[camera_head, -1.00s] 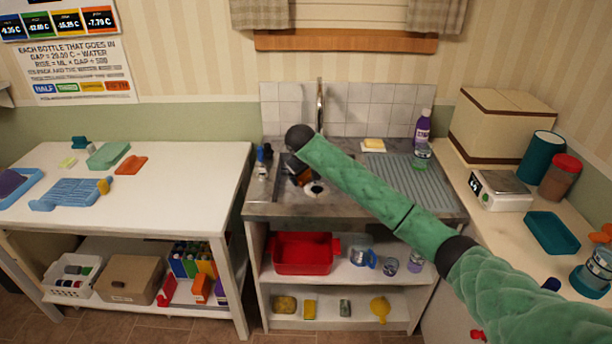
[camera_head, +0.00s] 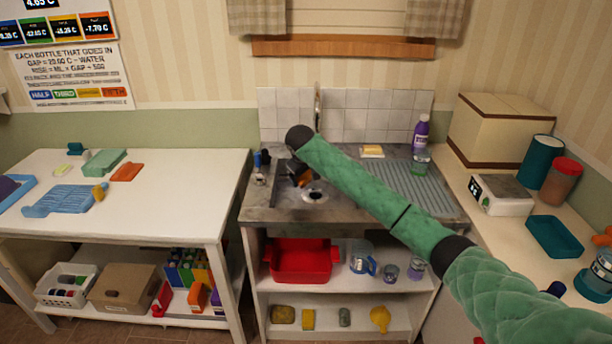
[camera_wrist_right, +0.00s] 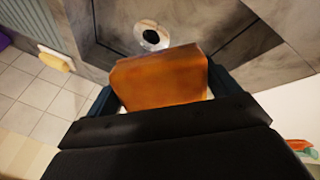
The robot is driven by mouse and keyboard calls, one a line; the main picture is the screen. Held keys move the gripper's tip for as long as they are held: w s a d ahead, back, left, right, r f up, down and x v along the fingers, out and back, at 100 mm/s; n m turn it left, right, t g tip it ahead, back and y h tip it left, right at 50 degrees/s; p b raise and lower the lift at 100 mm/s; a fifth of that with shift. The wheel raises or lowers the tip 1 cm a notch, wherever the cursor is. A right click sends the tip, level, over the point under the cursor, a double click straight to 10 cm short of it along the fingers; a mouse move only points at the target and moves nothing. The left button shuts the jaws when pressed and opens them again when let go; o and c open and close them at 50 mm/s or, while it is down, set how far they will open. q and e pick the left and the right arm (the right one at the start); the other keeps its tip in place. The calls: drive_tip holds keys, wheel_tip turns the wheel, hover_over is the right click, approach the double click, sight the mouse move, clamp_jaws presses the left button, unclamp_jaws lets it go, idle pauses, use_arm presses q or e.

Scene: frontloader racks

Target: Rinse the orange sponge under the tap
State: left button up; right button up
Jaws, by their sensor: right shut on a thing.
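The orange sponge (camera_wrist_right: 160,80) is between the two dark fingers of my right gripper (camera_wrist_right: 158,92) in the right wrist view, which is shut on it. In the head view the right gripper (camera_head: 302,178) is over the sink basin (camera_head: 325,205), partly hidden behind my green arm, and only a little orange shows. The round drain (camera_wrist_right: 151,37) lies beyond the sponge in the wrist view. The tap (camera_head: 317,108) rises at the back of the sink, its lower part hidden by my arm. I cannot tell whether water runs. My left gripper is not in view.
A yellow sponge on a dish (camera_head: 372,151), a purple bottle (camera_head: 421,132) and a clear bottle (camera_head: 421,160) stand behind and right of the sink. The ribbed drainboard (camera_head: 405,180) is clear. A scale (camera_head: 502,194) stands on the right counter.

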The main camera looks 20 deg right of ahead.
drive_tip(key=shift+w+d+f+b, duration=0.1)
drive_tip(key=shift+w+d+b, duration=0.05)
drive_tip(key=shift+w+b, duration=0.25)
drive_tip(key=shift+w+d, duration=0.25)
drive_tip(key=shift+w, duration=0.2)
drive_tip(key=shift+w+d+f, duration=0.1)
drive_tip(key=shift+w+d, duration=0.05)
drive_tip(key=shift+w, duration=0.1)
drive_tip(key=shift+w+d+f, duration=0.1)
drive_tip(key=shift+w+d, duration=0.15)
drive_tip(key=shift+w, duration=0.35)
drive_tip(key=shift+w+d, duration=0.1)
drive_tip(key=shift+w, duration=0.15)
drive_tip(key=shift+w+d+f, duration=0.2)
drive_tip(key=shift+w+d, duration=0.05)
drive_tip(key=shift+w, duration=0.2)
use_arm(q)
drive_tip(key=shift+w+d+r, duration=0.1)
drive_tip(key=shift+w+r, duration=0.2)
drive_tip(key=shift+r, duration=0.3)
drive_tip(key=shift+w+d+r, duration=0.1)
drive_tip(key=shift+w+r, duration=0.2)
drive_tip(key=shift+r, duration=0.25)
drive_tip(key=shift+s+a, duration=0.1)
